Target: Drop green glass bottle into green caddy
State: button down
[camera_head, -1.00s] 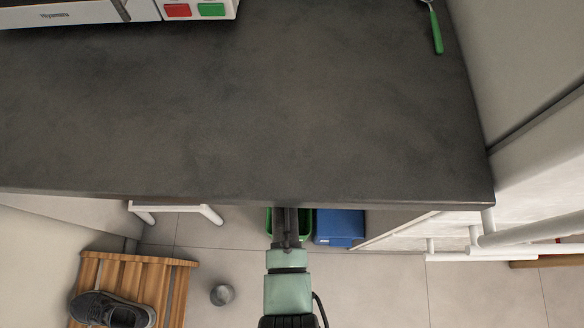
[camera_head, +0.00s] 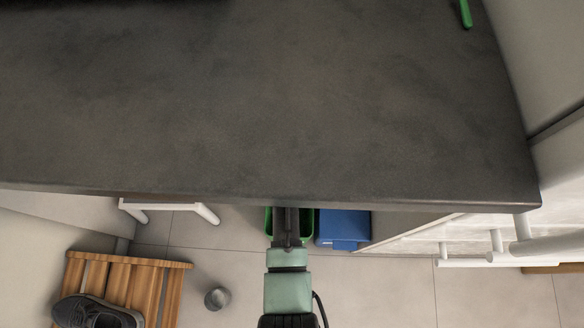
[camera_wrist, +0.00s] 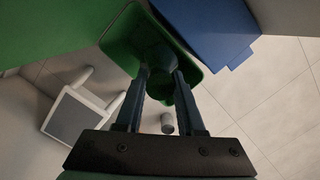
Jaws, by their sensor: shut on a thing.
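The green caddy (camera_head: 304,226) stands below the counter's front edge in the head view, partly covered by my arm and the counter. In the wrist view its green rim and wall (camera_wrist: 116,36) surround a dark opening. My gripper (camera_wrist: 163,80) is shut on a dark, rounded thing (camera_wrist: 159,58), which looks like the green glass bottle seen end-on. The bottle appears over the caddy's opening; its height above or depth inside the caddy I cannot tell. My fingertips are hidden under the counter edge in the head view.
The dark counter (camera_head: 270,110) overhangs my gripper. A blue bin (camera_head: 344,228) stands right beside the caddy. A white stool (camera_head: 170,206) is to the left. A wooden slatted bench (camera_head: 140,285) with a shoe (camera_head: 92,312) and a grey cylinder (camera_head: 217,298) are nearer.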

jog(key=shift+c, duration=2.2)
grip_release()
jog(key=r+p, duration=0.1)
jog(key=r, duration=0.1)
jog(key=r+p, duration=0.1)
jog(key=r, duration=0.2)
jog(key=a+r+p, duration=0.1)
jog(key=r, duration=0.1)
jog(key=shift+s+r, duration=0.3)
jog(key=shift+s, duration=0.05)
